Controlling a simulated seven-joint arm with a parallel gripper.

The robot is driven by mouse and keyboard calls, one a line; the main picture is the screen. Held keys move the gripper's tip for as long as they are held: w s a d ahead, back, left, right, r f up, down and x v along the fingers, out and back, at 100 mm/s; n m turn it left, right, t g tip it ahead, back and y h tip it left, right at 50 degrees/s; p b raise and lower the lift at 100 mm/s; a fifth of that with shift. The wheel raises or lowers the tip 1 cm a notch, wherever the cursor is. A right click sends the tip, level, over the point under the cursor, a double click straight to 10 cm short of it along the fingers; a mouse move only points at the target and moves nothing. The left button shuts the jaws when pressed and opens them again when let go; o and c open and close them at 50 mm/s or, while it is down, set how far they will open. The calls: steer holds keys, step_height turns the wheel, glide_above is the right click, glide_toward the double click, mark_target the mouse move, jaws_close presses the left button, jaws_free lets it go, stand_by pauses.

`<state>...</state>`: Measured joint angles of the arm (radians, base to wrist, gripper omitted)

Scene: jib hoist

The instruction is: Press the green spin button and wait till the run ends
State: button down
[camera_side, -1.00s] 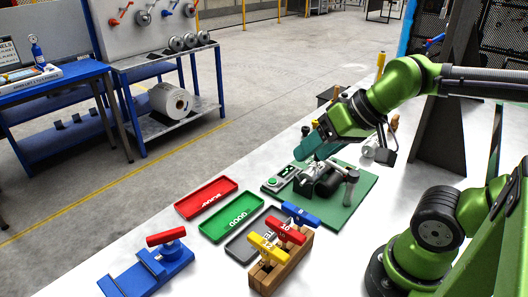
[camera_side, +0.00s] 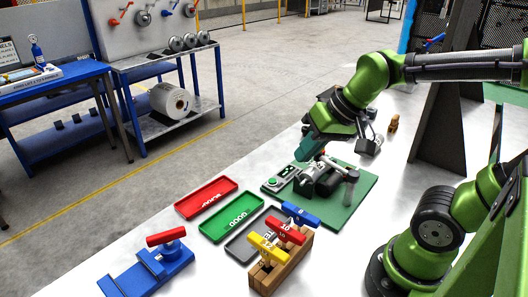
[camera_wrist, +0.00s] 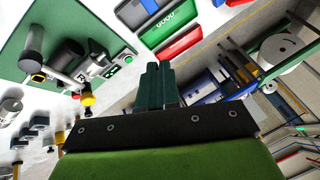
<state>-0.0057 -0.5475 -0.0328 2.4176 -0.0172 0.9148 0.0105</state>
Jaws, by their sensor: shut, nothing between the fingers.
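A small control box (camera_side: 284,175) sits at the left edge of the green mat (camera_side: 352,200), with a green display and a round green button (camera_side: 277,183) at its near end. In the wrist view the control box (camera_wrist: 117,67) lies left of my fingers, with green spots on it. A dark motor-like fixture (camera_side: 318,181) stands beside it on the mat. My gripper (camera_side: 302,158) is shut and empty, its teal fingers pointing down and left above the box's far side, apparently apart from the button. In the wrist view the fingers (camera_wrist: 160,67) show pressed together.
Red (camera_side: 206,197), green (camera_side: 233,216) and grey (camera_side: 250,236) trays lie left of the mat. A wooden block with coloured-handled tools (camera_side: 281,273) and a blue fixture (camera_side: 150,273) stand nearer.

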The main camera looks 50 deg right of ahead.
steer(key=w+d+f+m+g, duration=0.3)
steer(key=w+d+m, duration=0.1)
steer(key=w, duration=0.4)
steer(key=m+g+h, duration=0.2)
steer(key=m+g, duration=0.1)
steer(key=m, duration=0.6)
glide_above(273, 180)
step_height(273, 180, down, 2)
steer(key=shift+a+f, duration=0.1)
steer(key=shift+f, duration=0.05)
step_height(273, 180, down, 14)
